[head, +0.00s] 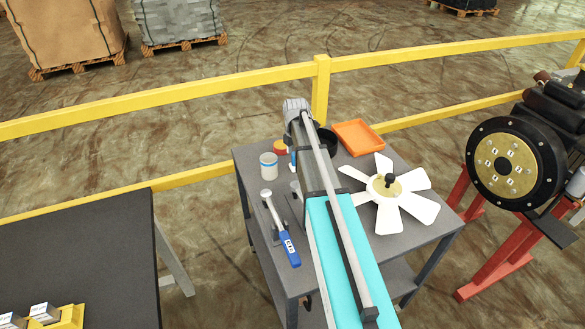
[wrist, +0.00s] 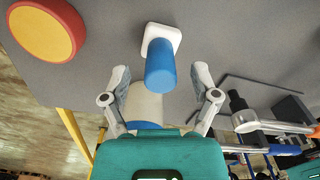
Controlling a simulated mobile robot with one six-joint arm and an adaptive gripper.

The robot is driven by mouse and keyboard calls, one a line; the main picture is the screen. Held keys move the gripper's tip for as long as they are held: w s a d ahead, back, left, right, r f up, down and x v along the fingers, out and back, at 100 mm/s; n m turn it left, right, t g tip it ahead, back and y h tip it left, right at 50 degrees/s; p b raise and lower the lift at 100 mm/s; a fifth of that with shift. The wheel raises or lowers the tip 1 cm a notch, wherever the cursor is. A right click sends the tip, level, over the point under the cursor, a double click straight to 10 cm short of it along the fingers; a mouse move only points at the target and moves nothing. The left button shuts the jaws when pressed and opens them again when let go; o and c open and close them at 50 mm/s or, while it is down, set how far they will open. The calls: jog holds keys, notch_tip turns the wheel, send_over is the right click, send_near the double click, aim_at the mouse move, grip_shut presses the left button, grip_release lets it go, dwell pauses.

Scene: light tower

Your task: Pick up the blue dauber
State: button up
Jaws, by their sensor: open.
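In the wrist view the blue dauber (wrist: 160,62) has a blue cylindrical body and a white, square-edged end. It lies between the spread fingers of my gripper (wrist: 162,73), with a visible gap on each side. My gripper is open and holds nothing. In the head view my arm reaches over the grey work table (head: 408,240) and hides most of the gripper. Only a small blue and white bit shows beside the arm there, and I cannot tell for sure that it is the dauber.
A white can with a blue band (head: 268,166) stands left of my arm. A red and yellow round item (wrist: 46,28) is left of the gripper. A blue-handled wrench (head: 282,232), white fan (head: 388,190) and orange tray (head: 357,138) share the table. A yellow railing (head: 240,80) runs behind.

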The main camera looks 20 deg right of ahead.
jog(key=shift+f+b, duration=0.9)
jog(key=shift+f, duration=0.3)
jog(key=shift+c, duration=0.3)
grip_shut()
